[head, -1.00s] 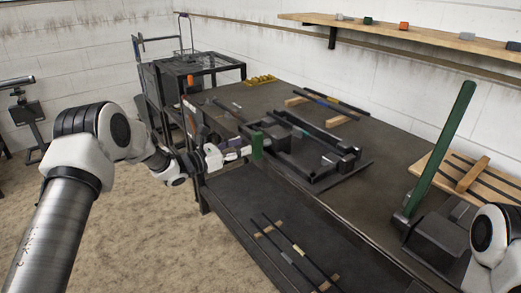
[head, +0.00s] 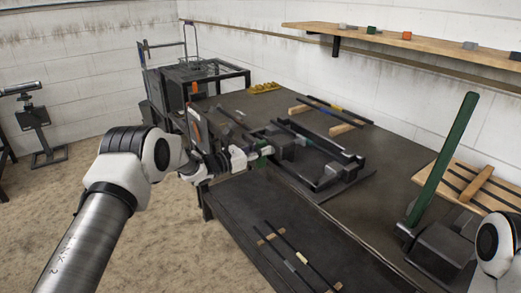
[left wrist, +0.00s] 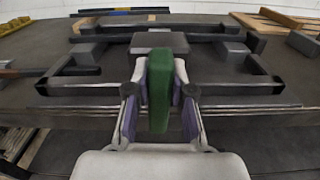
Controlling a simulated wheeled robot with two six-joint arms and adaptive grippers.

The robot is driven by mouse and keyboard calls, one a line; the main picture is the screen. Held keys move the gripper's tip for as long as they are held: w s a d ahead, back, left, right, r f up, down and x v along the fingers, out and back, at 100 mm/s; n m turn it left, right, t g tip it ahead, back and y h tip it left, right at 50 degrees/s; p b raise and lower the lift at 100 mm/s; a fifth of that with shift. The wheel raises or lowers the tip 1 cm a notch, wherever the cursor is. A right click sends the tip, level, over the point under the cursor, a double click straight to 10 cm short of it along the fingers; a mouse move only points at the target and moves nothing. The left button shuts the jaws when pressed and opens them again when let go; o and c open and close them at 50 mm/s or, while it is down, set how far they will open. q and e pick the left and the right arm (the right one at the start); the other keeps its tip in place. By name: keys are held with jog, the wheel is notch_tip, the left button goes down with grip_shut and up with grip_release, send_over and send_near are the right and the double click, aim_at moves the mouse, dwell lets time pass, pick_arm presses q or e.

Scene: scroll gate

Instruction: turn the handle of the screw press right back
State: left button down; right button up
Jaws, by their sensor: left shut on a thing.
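The screw press (head: 330,172) appears to be the dark frame of bars and blocks lying low on the bench. Its green handle (head: 266,150) shows small at its near left side in the head view. My left gripper (head: 253,156) is shut on this handle. In the left wrist view the handle (left wrist: 159,92) stands between the two fingers of the gripper (left wrist: 160,98), with the dark bars behind it. The gripper hides part of the handle in the head view. My right gripper is out of view; only a white joint of my right arm shows.
A long green lever (head: 444,160) rises from a dark base at the right. A slatted wooden board (head: 480,184) lies behind it. Rods on wooden blocks (head: 334,110) lie at the back of the workbench (head: 389,190). A lower shelf (head: 250,205) holds more rods.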

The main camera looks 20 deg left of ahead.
aim_at(256, 162)
pick_arm(q)
jog(key=shift+w+a+f+n+b, duration=0.1)
jog(key=shift+a+n+b, duration=0.05)
jog(key=shift+n+b, duration=0.55)
jog(key=shift+w+a+f+n+b, duration=0.1)
jog(key=shift+n+b, duration=0.4)
jog(key=shift+n, duration=0.3)
jog(key=n+b, duration=0.1)
jog(key=n, duration=0.2)
jog(key=shift+w+a+f+n+b, duration=0.1)
jog(key=shift+w+a+n+b, duration=0.1)
jog(key=shift+n+b, duration=0.15)
jog(key=n, duration=0.3)
jog(key=n+b, duration=0.1)
jog(key=shift+w+a+f+n, duration=0.15)
jog(key=shift+a+f+n, duration=0.1)
jog(key=shift+a, duration=0.05)
jog(key=f+n, duration=0.1)
jog(key=n, duration=0.5)
jog(key=f+n+p, duration=0.1)
jog(key=n, duration=0.6)
jog(key=f+n+p, duration=0.1)
jog(key=n, duration=0.6)
jog(key=shift+s+d, duration=0.2)
jog(key=shift+d, duration=0.15)
jog(key=n, duration=0.3)
jog(key=n+p, duration=0.1)
jog(key=shift+s+d+f+n, duration=0.15)
jog(key=shift+s+d+n, duration=0.15)
